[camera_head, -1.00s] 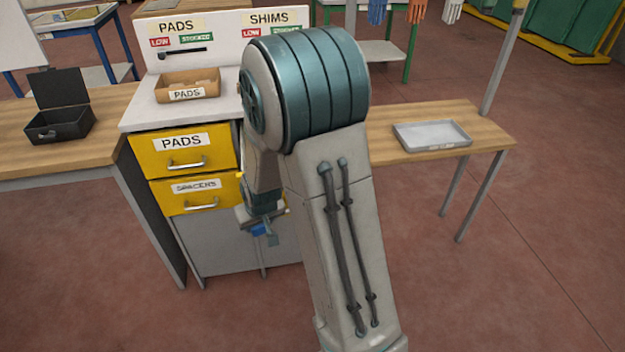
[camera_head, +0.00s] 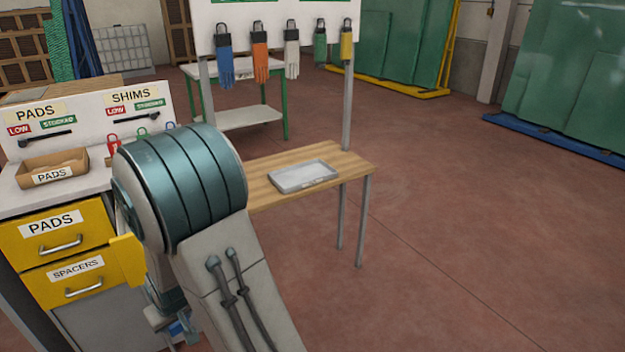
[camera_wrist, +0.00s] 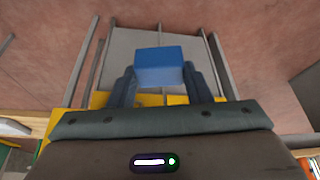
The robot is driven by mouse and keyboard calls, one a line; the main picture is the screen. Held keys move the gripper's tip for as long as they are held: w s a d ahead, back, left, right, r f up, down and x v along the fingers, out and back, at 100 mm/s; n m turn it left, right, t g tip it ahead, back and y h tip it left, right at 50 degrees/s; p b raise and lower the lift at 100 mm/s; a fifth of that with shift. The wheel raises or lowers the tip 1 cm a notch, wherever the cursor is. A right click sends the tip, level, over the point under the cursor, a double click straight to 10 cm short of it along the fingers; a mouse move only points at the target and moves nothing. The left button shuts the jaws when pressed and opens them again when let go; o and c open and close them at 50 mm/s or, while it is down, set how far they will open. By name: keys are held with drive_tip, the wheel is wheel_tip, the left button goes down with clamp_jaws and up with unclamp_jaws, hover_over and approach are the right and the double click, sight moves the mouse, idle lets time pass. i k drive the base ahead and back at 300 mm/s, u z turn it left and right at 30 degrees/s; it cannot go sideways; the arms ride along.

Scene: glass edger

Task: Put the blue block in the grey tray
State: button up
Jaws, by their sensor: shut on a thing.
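The blue block (camera_wrist: 160,65) is held between the two dark fingers of my gripper (camera_wrist: 160,82) in the wrist view. In the head view a bit of the blue block (camera_head: 177,328) shows low at the left beside my arm, which hides most of my gripper. The grey tray (camera_head: 304,177) lies on the wooden table right of the cabinet, beyond my arm.
The white cabinet with a yellow PADS drawer (camera_head: 55,233) and SPACERS drawer (camera_head: 75,277) stands close left of my arm. A cardboard PADS bin (camera_head: 52,172) is on top. A glove board (camera_head: 275,22) stands behind the wooden table (camera_head: 345,166). Floor at the right is clear.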

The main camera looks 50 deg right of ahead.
sight(307, 174)
drive_tip(key=z, duration=2.35)
drive_tip(key=i, duration=2.35)
drive_tip(key=u, duration=1.35)
